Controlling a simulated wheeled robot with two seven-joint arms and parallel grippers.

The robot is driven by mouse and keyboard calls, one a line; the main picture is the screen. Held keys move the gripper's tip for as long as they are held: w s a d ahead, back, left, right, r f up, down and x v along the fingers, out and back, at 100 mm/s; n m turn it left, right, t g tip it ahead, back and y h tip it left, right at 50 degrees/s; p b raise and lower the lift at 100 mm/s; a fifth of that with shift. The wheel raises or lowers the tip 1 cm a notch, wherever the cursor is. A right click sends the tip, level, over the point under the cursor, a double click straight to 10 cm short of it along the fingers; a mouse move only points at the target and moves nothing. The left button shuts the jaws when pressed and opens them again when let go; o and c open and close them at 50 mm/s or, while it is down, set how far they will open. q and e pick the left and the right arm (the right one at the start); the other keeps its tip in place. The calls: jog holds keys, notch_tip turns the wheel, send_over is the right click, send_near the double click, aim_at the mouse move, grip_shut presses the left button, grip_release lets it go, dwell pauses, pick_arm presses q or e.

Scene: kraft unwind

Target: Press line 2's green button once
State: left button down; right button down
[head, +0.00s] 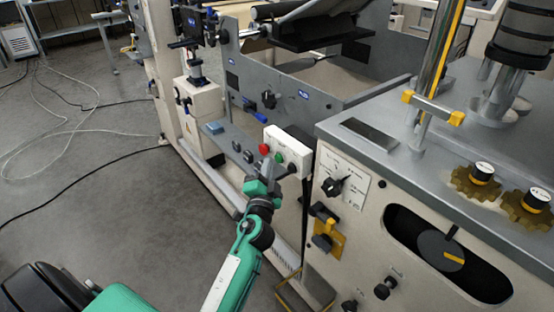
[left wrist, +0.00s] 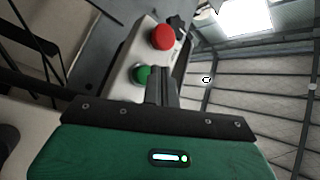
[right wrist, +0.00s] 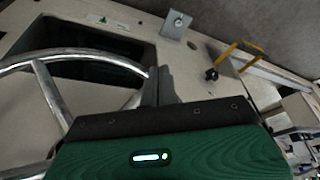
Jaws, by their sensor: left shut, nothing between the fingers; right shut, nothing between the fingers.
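A white control box (head: 299,149) with a red button (head: 264,149), a green button (head: 279,158) and a dark knob is mounted on the machine's side. My left gripper (head: 284,172) is just in front of its lower edge. In the left wrist view, the red button (left wrist: 162,37) and green button (left wrist: 142,74) show beyond the shut fingers (left wrist: 161,72). The green button is just left of the fingertips and partly covered; I cannot tell whether they touch. My right gripper (right wrist: 160,72) is shut and empty, away from the box. No line number is readable.
The grey-topped machine cabinet (head: 349,122) with knobs and yellow handles stands close on the right. A chrome handwheel (right wrist: 48,88) is left of my right gripper. Cables (head: 75,135) lie on the open floor at left.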

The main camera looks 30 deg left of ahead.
jog(key=shift+w+r, duration=0.1)
jog(key=shift+w, duration=0.15)
pick_arm(q)
jog(key=shift+w+d, duration=0.2)
jog(key=shift+w, duration=0.2)
pick_arm(e)
jog(key=shift+w, duration=0.15)
jog(key=shift+s+f, duration=0.2)
jog(key=shift+s, duration=0.05)
pick_arm(q)
jog(key=shift+w+d+b, duration=0.15)
jog(key=shift+w+b, duration=0.2)
jog(key=shift+w, duration=0.1)
pick_arm(e)
jog(key=shift+f, duration=0.15)
pick_arm(q)
jog(key=shift+s, duration=0.15)
dwell(0.4)
jog(key=shift+s+a, duration=0.3)
jog(key=shift+s, duration=0.4)
